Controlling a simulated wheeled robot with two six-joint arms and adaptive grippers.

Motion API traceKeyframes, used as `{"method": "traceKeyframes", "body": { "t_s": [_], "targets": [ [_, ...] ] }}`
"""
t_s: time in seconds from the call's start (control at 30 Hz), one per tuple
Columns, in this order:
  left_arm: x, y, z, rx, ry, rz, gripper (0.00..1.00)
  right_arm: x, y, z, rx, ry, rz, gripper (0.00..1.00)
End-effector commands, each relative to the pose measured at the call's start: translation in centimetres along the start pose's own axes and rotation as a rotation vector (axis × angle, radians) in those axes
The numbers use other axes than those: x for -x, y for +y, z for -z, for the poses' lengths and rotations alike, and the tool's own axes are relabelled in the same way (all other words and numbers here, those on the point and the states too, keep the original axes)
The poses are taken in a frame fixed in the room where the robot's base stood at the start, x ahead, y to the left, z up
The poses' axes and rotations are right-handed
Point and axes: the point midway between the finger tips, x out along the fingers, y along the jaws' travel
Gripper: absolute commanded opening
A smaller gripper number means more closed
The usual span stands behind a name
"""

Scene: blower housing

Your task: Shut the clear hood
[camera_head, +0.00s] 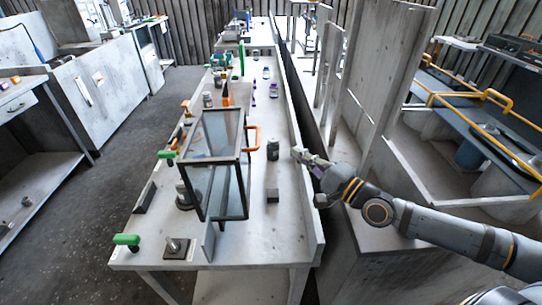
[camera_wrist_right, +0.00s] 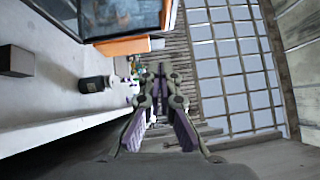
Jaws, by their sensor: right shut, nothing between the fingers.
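The clear hood (camera_head: 222,133) has a dark frame and see-through panels, and stands on the long pale bench in the head view. An orange handle (camera_head: 253,137) sticks out from its right side. Whether the hood is fully raised is hard to tell. In the right wrist view the hood (camera_wrist_right: 120,15) and its orange handle (camera_wrist_right: 123,46) show at the top. My right gripper (camera_head: 299,154) is shut and empty, over the bench's right edge, to the right of the handle and apart from it. My left gripper is out of view.
A dark grey canister (camera_head: 273,149) stands between the hood and my right gripper, with a small grey block (camera_head: 272,195) nearer. A green-handled clamp (camera_head: 127,241) is at the front left. Bottles stand farther back. A raised lip (camera_head: 307,190) runs along the bench's right side.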

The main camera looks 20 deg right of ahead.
Motion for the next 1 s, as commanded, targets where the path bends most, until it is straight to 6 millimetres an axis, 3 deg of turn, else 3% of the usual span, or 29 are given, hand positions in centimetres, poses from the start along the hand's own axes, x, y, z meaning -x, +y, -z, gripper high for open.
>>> {"method": "traceKeyframes", "body": {
  "t_s": [0.03, 0.13, 0.3, 0.47, 0.8, 1.0],
  "targets": [
    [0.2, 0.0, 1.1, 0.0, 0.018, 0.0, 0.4, -0.3, -0.4, 0.3, -0.005, 0.013, 0.006, 0.0],
    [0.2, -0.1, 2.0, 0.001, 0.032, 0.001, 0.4, -0.9, -0.4, 0.3, -0.005, 0.017, 0.002, 0.0],
    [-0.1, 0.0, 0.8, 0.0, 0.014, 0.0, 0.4, -2.2, -0.7, -0.7, -0.015, -0.021, 0.017, 0.0],
    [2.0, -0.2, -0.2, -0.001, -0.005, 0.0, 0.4, -3.4, -1.4, -0.6, -0.008, -0.019, 0.021, 0.0],
    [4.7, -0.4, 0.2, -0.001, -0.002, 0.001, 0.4, -6.2, -1.1, -2.3, -0.012, -0.023, 0.011, 0.0],
    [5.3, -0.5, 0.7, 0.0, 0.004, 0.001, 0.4, -7.2, -0.8, -3.4, -0.008, -0.023, 0.01, 0.0]
  ]
}}
